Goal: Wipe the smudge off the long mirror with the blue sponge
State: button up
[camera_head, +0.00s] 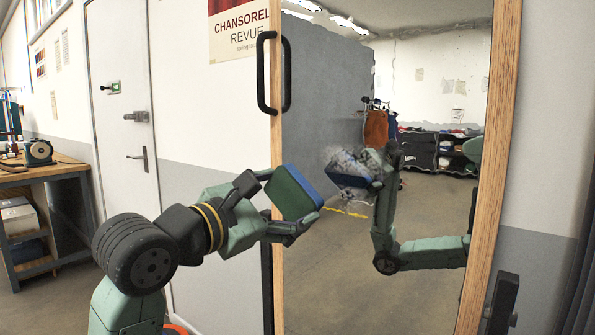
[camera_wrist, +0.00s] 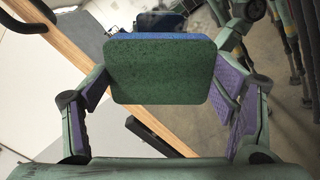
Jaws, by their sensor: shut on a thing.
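The long mirror (camera_head: 425,110) stands upright in a wooden frame. A grey, cloudy smudge (camera_head: 347,160) lies on its glass, left of the middle, overlapping the reflection of my gripper. The blue sponge (camera_head: 292,194) has a green pad facing back toward my wrist and a blue side toward the glass. My gripper (camera_head: 283,204) is shut on the sponge, holding it by opposite edges in front of the mirror's left part. A gap shows between sponge and its reflection, so it looks apart from the glass. In the wrist view the sponge (camera_wrist: 160,70) sits between both fingers.
A black handle (camera_head: 265,72) is on the mirror's left frame edge. A white door (camera_head: 122,110) and a poster (camera_head: 238,28) are on the wall behind. A workbench (camera_head: 50,170) stands at far left. Clothes racks and shelves show only as reflections.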

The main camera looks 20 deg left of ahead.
jog(key=shift+w+a+f+m, duration=0.2)
jog(key=shift+m, duration=0.1)
jog(key=shift+w+d, duration=0.1)
jog(key=shift+w, duration=0.1)
jog(key=shift+p+x, duration=0.65)
jog(key=shift+x, duration=2.1)
jog(key=shift+x, duration=0.95)
